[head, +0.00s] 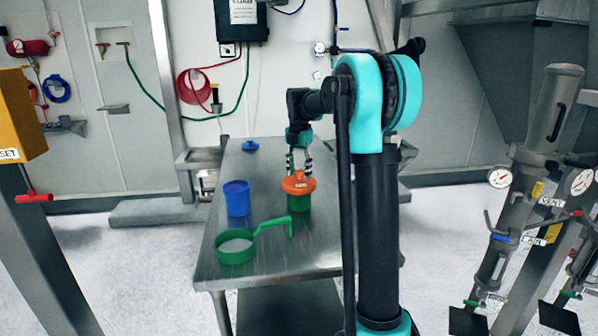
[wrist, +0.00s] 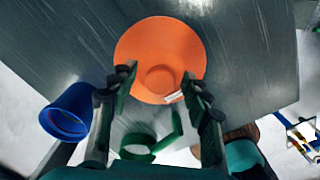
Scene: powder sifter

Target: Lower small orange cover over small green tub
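The small orange cover (head: 299,184) sits at the top of the small green tub (head: 298,204) on the metal table. It looks about level; I cannot tell whether it is fully seated. My gripper (head: 299,168) points down just above the cover. In the wrist view, the cover (wrist: 160,45) shows as a round disc with a central knob and a small white label. The fingertips of my gripper (wrist: 160,80) stand apart on either side of the knob, with visible gaps. The cover hides the tub in the wrist view.
A blue tub (head: 237,199) stands left of the green tub, and it shows in the wrist view (wrist: 68,112). A green ring-shaped sifter with a handle (head: 236,251) lies at the table's near end. A blue lid (head: 250,146) lies at the far end. The table (head: 325,262) is bare nearby.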

